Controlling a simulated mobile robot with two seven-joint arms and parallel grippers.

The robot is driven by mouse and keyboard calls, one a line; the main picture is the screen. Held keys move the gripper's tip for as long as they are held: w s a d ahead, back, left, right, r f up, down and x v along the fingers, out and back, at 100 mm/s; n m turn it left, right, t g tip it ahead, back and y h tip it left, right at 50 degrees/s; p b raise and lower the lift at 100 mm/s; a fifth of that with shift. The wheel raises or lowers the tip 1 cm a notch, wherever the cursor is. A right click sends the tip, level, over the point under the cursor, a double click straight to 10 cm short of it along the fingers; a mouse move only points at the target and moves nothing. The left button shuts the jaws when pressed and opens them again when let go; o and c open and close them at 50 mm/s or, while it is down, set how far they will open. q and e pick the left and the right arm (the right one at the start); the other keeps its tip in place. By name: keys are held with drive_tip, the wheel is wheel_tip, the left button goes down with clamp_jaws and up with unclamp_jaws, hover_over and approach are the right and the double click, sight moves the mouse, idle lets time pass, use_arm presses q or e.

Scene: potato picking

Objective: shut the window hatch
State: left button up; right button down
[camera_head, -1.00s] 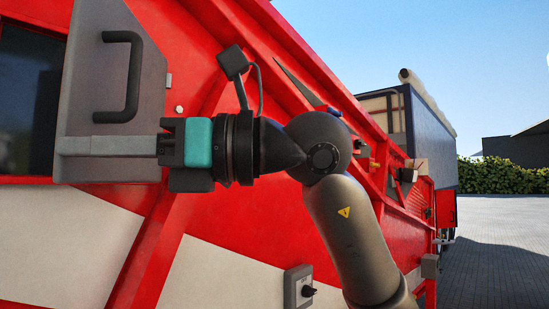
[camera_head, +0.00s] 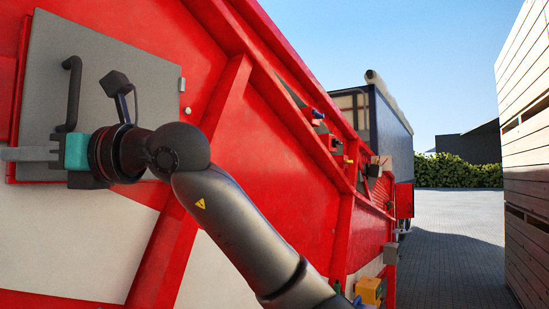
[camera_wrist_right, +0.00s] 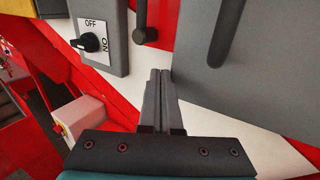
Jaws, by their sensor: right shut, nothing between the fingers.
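The window hatch (camera_head: 125,55) is a grey panel with a black bar handle (camera_head: 72,95), on the red side of the machine. It lies about flat against the wall, and no dark window opening shows; I cannot tell if it is fully flush. My right gripper (camera_head: 8,154) is shut and empty, pointing left across the hatch's lower part, below the handle. In the right wrist view, the shut fingers (camera_wrist_right: 161,85) sit just left of the grey hatch (camera_wrist_right: 270,90) and its dark handle (camera_wrist_right: 226,30). My left gripper is out of view.
A grey switch box (camera_wrist_right: 98,38) marked OFF and ON shows in the right wrist view. Wooden crates (camera_head: 525,150) are stacked at the right. Paved ground (camera_head: 450,240) between them and the machine is clear. A dark blue trailer (camera_head: 390,135) stands behind.

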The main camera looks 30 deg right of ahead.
drive_tip(key=shift+w+a, duration=0.5)
drive_tip(key=shift+w, duration=0.4)
